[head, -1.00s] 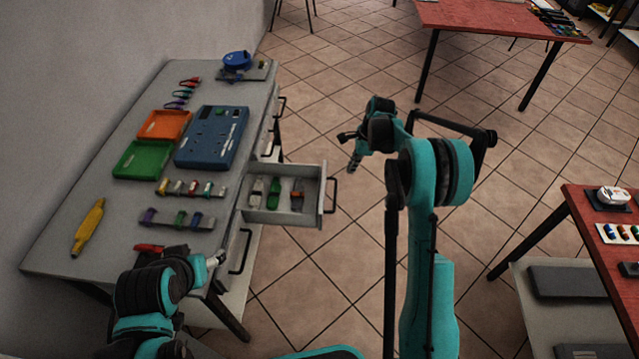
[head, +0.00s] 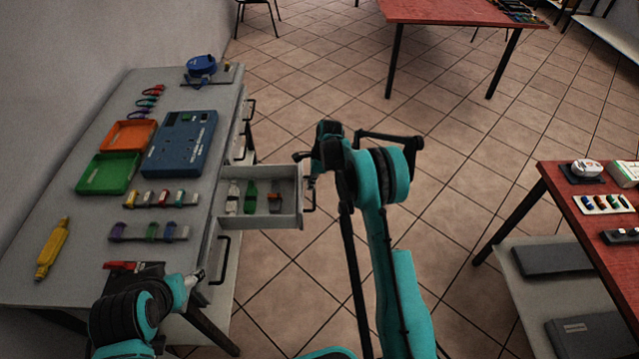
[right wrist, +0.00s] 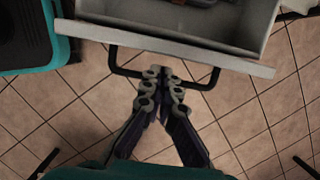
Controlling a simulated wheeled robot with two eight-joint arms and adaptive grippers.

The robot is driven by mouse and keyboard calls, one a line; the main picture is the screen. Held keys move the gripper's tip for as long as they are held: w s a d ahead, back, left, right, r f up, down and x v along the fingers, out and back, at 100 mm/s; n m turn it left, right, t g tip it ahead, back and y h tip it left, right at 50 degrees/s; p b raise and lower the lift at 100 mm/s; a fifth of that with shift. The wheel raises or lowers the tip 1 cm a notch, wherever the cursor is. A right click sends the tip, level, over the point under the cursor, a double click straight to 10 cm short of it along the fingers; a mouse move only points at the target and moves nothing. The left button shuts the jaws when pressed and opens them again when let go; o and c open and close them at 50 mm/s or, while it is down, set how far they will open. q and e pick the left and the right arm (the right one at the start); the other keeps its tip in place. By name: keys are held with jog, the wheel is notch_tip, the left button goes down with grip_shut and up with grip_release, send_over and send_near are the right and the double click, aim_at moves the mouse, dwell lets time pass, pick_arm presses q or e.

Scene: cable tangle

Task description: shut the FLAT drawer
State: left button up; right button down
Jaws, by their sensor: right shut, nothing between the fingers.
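The open drawer (head: 298,197) sticks out from the right side of the grey workbench, with several small items inside. I cannot read a label on it. Its front panel (right wrist: 160,42) and black bar handle (right wrist: 118,68) show in the right wrist view. My right gripper (head: 311,183) is at the handle, outside the drawer front. In the right wrist view its fingers (right wrist: 160,74) are shut and empty and overlap the middle of the handle bar; I cannot tell whether they touch it. My left gripper (head: 198,277) is by the bench's near right edge, its jaws unclear.
The grey workbench (head: 75,270) holds an orange tray (head: 128,134), a green tray (head: 108,173), a blue box (head: 180,143) and a yellow tool (head: 52,249). Red tables stand at the back (head: 440,10) and right (head: 590,200). Tiled floor lies clear between them.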

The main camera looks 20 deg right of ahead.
pick_arm(q)
jog(key=shift+f, duration=0.2)
pick_arm(e)
jog(key=shift+w+a, duration=0.15)
jog(key=shift+a, duration=0.3)
jog(key=shift+a, duration=0.1)
